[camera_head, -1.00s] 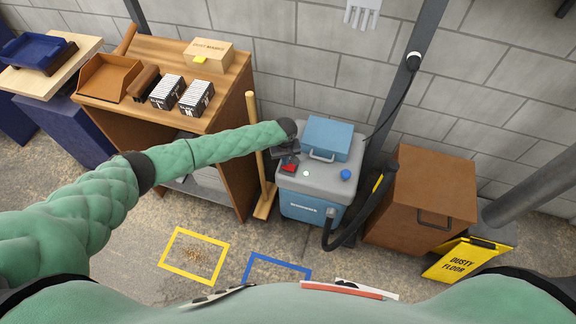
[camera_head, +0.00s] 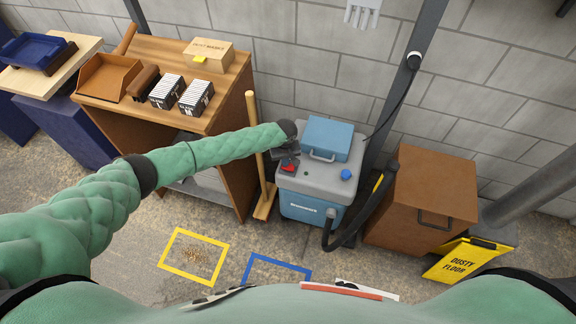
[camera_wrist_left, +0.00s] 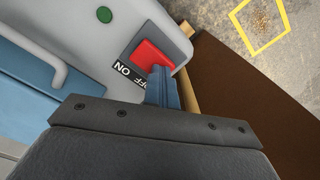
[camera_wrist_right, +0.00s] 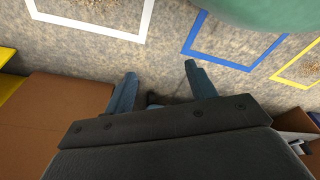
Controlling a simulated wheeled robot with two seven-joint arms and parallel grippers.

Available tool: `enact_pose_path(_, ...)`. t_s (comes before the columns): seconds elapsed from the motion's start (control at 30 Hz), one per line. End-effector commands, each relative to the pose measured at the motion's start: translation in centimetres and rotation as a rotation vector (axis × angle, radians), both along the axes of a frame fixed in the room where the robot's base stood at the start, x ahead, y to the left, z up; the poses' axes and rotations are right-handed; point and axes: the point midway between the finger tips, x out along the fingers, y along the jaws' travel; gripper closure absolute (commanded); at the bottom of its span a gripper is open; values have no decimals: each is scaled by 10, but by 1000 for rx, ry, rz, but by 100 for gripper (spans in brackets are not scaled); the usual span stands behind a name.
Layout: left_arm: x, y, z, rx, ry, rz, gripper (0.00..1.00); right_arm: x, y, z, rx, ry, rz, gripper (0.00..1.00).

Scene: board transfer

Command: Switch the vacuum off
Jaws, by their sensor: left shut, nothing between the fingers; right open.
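The vacuum (camera_head: 312,205) is a blue and grey box on the floor by the wall. Its red rocker switch (camera_head: 288,164) is on the grey top and shows large in the left wrist view (camera_wrist_left: 148,50), beside ON and OFF lettering. A small round lamp (camera_head: 306,174) near it is dark green, and it also shows in the left wrist view (camera_wrist_left: 104,14). My left gripper (camera_wrist_left: 160,74) is shut and empty, its fingertips at the switch's edge; contact is hard to tell. My right gripper (camera_wrist_right: 160,72) is open and empty above the floor.
A black hose (camera_head: 350,237) and a brown cabinet (camera_head: 418,210) stand right of the vacuum. A broom (camera_head: 258,150) and a wooden bench (camera_head: 228,95) are to its left. Yellow (camera_head: 164,256) and blue (camera_head: 270,259) outlines mark open floor in front.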

Motion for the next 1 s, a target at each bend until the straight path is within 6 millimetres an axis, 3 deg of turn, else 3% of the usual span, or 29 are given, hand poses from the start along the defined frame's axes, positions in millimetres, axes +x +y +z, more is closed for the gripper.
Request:
enact_pose_path(0.57,-2,1,-4,2,4,0,100,10,9,28,7,13,-5,44)
enact_pose_path(1.0,-2,1,14,2,2,0,100,-4,-4,4,-3,-5,2,44)
